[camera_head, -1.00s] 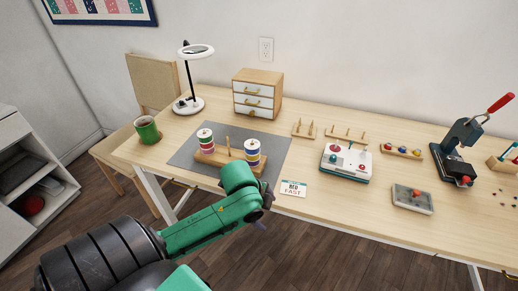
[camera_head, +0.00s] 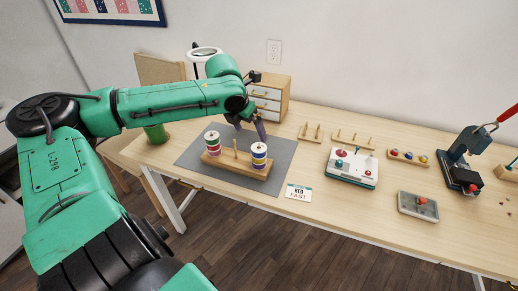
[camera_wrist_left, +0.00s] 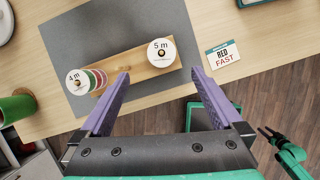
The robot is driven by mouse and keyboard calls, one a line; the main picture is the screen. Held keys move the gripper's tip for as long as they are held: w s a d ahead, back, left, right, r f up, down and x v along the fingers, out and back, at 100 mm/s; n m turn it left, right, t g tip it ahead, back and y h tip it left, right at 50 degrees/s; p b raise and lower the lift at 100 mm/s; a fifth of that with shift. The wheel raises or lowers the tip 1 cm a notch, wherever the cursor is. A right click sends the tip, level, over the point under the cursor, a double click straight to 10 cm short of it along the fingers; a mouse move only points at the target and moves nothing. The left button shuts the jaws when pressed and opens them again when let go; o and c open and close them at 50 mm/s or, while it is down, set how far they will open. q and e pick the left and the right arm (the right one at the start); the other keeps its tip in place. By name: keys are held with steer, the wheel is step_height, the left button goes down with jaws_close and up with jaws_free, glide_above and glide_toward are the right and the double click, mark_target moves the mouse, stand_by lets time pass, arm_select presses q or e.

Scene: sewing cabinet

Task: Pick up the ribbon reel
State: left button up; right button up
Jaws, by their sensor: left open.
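A wooden stand (camera_head: 225,163) with pegs sits on the grey mat (camera_head: 190,150) and holds two stacks of ribbon reels. The left stack (camera_head: 212,142) has green and red bands, and its top reads "4 m" in the left wrist view (camera_wrist_left: 78,82). The right stack (camera_head: 259,156) has yellow, blue and purple bands, and its top reads "5 m" in the wrist view (camera_wrist_left: 161,53). My left gripper (camera_wrist_left: 160,72) is open and empty, its purple fingers spread above the stand, with the 5 m top showing between and beyond the tips. A middle peg (camera_head: 236,149) carries no reel.
A "RED FAST" card (camera_head: 298,192) lies right of the mat. A drawer box (camera_head: 268,100) and lamp (camera_head: 204,52) stand behind, a green mug (camera_head: 155,133) at left. A green arm with dark jaws (camera_wrist_left: 268,136) shows at lower right in the wrist view.

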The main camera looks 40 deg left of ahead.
arm_select(q)
steer(key=b, duration=0.1)
glide_above(258, 147)
steer(key=s, duration=0.3)
step_height(258, 147, down, 5)
steer(key=x, duration=0.2)
steer(key=b+x, duration=0.1)
steer(key=x, duration=0.2)
steer(key=shift+w+d, duration=0.2)
steer(key=shift+w, duration=0.3)
steer(key=c, duration=1.4)
steer(key=shift+r, duration=0.15)
step_height(258, 147, up, 20)
steer(key=p, duration=0.2)
